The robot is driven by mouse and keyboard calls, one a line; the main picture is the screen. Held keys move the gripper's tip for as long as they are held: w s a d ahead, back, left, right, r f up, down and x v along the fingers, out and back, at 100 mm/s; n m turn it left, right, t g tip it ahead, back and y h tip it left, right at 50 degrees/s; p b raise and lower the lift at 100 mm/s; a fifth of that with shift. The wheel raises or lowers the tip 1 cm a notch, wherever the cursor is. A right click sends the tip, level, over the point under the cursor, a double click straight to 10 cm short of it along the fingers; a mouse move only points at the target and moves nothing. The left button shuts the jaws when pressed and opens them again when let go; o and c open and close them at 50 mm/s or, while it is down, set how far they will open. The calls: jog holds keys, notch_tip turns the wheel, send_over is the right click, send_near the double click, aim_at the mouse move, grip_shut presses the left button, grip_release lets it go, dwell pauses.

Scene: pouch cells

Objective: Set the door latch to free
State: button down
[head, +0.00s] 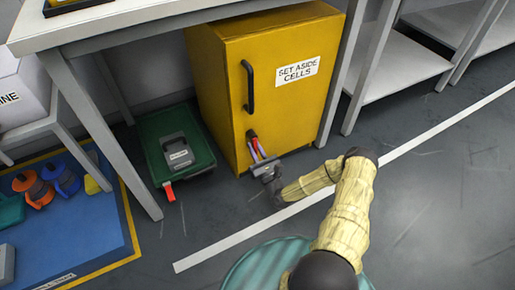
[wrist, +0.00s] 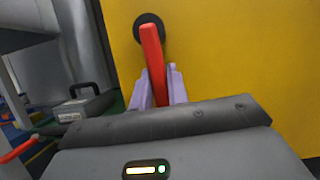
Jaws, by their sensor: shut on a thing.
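The yellow cabinet (head: 225,75) stands under the bench with its door shut. Its label reads "SET ASIDE CELLS". The door latch is a red lever (wrist: 152,48) on a round black pivot (wrist: 146,22), low on the door's left side. It hangs down from the pivot, tilted slightly in the wrist view. My gripper (head: 259,149) is at the latch, its pale purple fingers (wrist: 160,84) shut on the lever from both sides. The lever's lower end is hidden behind the gripper body.
A black door handle (head: 249,87) sits above the latch. A green tray (head: 202,155) with a grey case (head: 177,150) and a red-ended part stands on the floor left of the cabinet. A bench leg (head: 100,135) is further left. The floor at right is clear.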

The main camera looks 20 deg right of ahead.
dwell(0.4)
jog(key=c, duration=1.4)
grip_release()
jog(key=shift+o, duration=0.2)
jog(key=b+v, duration=0.3)
jog(key=v, duration=1.4)
jog(key=shift+s, duration=0.15)
jog(key=shift+f, duration=0.1)
